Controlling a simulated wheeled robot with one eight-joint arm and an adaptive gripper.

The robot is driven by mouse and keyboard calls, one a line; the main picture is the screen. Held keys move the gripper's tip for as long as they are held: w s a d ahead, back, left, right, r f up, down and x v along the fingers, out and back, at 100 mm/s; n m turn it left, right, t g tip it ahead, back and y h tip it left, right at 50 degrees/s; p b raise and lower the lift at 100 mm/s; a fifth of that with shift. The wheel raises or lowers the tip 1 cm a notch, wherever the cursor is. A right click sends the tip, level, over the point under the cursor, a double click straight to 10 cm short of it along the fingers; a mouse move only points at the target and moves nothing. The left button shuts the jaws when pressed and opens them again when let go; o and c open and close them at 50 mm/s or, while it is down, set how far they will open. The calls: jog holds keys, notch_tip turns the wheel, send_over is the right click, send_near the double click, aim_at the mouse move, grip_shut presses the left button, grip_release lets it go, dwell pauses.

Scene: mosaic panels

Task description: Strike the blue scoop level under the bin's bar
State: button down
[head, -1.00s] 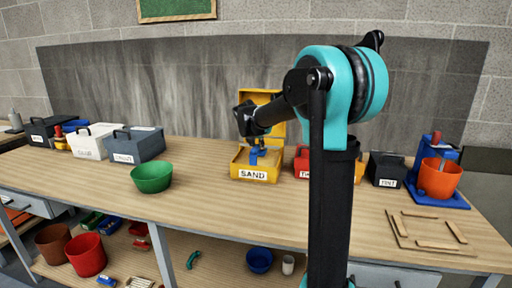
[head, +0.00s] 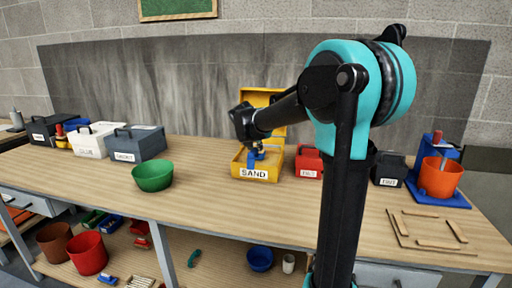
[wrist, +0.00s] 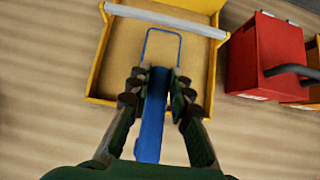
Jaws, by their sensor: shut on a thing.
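The yellow bin (head: 237,165) labelled SAND stands on the bench with its lid up. In the wrist view the bin (wrist: 98,82) holds tan sand, and a pale grey bar (wrist: 165,18) spans it. My gripper (wrist: 159,76) is shut on the handle of the blue scoop (wrist: 150,130). The scoop's head shows as a thin blue outline filled with sand colour, its far edge just on the near side of the bar. I cannot tell its height above the sand. In the head view my gripper (head: 254,146) is over the bin, with the scoop (head: 257,155) partly hidden.
A red box (head: 308,163) stands close right of the bin, also in the wrist view (wrist: 265,55). A dark box (head: 388,170) and an orange pot (head: 440,178) on a blue stand are farther right. A green bowl (head: 153,176) is left, with clear bench between.

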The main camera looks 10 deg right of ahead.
jog(key=shift+s+a, duration=0.2)
jog(key=shift+s, duration=0.25)
jog(key=shift+s+a, duration=0.2)
jog(key=shift+s, duration=0.25)
jog(key=shift+r, duration=2.45)
